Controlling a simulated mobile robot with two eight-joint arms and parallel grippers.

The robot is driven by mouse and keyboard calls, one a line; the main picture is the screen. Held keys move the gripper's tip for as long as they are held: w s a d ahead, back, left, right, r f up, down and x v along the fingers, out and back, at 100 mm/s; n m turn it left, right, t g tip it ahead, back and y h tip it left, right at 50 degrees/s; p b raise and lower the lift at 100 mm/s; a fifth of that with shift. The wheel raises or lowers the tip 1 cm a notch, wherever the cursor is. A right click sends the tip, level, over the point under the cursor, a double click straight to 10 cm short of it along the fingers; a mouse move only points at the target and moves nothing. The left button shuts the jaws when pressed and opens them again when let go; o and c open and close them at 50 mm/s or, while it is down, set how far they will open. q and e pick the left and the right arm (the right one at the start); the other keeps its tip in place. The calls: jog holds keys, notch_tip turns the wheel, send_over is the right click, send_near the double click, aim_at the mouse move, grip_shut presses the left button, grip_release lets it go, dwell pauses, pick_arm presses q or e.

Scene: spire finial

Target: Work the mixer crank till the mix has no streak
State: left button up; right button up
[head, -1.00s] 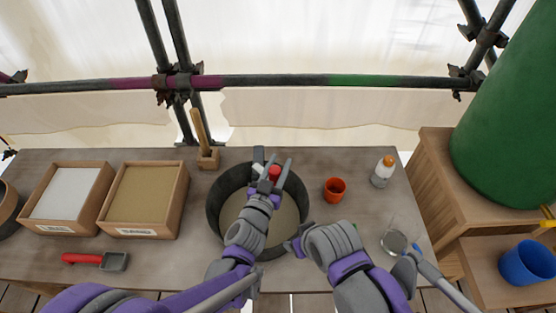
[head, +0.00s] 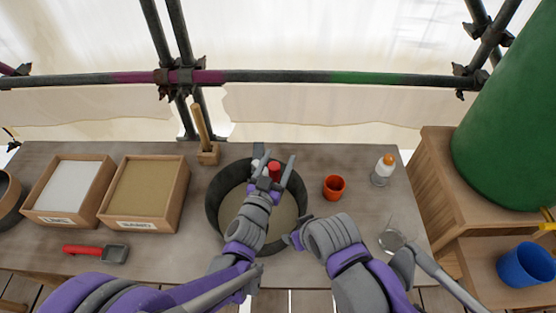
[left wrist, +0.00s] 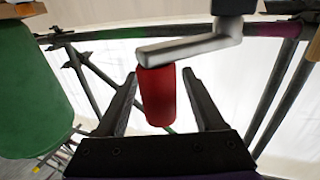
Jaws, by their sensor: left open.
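The mixing tub (head: 213,208) is a dark round bowl on the table with grey-tan mix (head: 287,212) in it. My left arm covers much of the mix, and I cannot make out streaks. The crank has a red grip (head: 273,168); in the left wrist view the grip (left wrist: 157,98) hangs from a grey metal crank arm (left wrist: 190,48). My left gripper (head: 277,157) is open over the tub, its fingers (left wrist: 158,95) on either side of the red grip with gaps showing. My right arm is bent right of the tub; its gripper cannot be made out clearly.
Boxes of white lime (head: 68,188) and tan sand (head: 147,190) stand left. A red-handled scoop (head: 95,251) lies in front. A wooden-handled tool (head: 204,140) stands behind.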

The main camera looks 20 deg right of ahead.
pick_arm(q)
jog(key=b+v, duration=0.1)
jog(key=v, duration=1)
jog(key=shift+w, duration=0.1)
dwell(0.6)
jog(key=s+a+f+n+g+y, duration=0.1)
jog(key=s+a+n+g+y, duration=0.1)
jog(key=a, duration=0.8)
jog(key=s+a+f+n+g+y, duration=0.2)
jog(key=s+a+y, duration=0.3)
jog(key=a, duration=0.5)
jog(key=s+a+f+n+g+y+p, duration=0.1)
jog(key=s+a+f+n+g+y, duration=0.1)
jog(key=a, duration=0.8)
jog(key=s+n+g+y, duration=0.1)
jog(key=n+g+y, duration=0.1)
jog(key=y, duration=0.1)
jog(key=shift+s, duration=0.2)
jog(key=shift+f, duration=0.1)
